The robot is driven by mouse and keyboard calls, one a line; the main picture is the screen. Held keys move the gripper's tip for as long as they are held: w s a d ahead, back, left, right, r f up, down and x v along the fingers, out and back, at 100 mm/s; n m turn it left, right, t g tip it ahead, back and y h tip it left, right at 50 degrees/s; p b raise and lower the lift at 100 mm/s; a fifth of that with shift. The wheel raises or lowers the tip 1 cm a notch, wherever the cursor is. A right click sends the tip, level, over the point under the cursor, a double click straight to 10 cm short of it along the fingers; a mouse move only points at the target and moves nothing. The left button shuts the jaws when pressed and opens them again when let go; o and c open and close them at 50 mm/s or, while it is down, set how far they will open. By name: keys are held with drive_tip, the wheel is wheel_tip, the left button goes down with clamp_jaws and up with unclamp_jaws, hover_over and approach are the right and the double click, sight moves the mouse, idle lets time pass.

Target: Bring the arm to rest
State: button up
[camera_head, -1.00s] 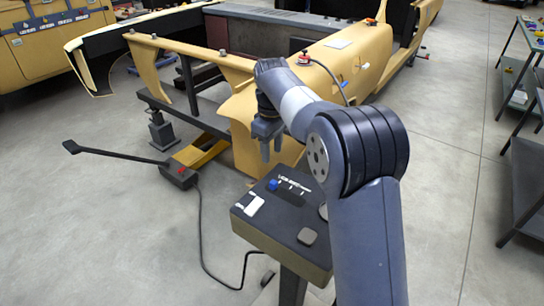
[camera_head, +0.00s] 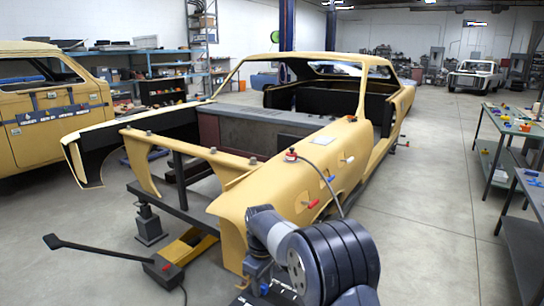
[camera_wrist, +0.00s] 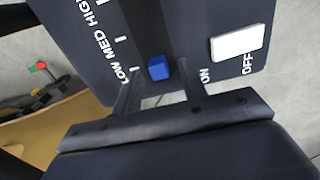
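My gripper (camera_wrist: 160,88) is open, with its two fingers apart in the wrist view. It is over a dark control panel (camera_wrist: 85,50). A blue slider knob (camera_wrist: 158,68) shows between the fingers, beside the LOW mark; I cannot tell whether they touch it. A white switch (camera_wrist: 238,42) sits on the panel by the ON and OFF labels. In the head view my gripper (camera_head: 258,272) is low in the picture, in front of the yellow car body, and its fingertips are hard to make out. Most of the panel is below the frame.
A yellow car shell (camera_head: 300,180) stands just beyond my arm. A jack with a long black handle (camera_head: 100,249) lies on the floor at left. Shelved tables (camera_head: 510,130) stand at right. The floor between car and tables is clear.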

drive_tip(key=shift+s+d+b, duration=0.45)
drive_tip(key=shift+d, duration=0.2)
drive_tip(key=shift+s+d+b, duration=0.4)
drive_tip(key=shift+d, duration=0.25)
drive_tip(key=shift+r, duration=0.1)
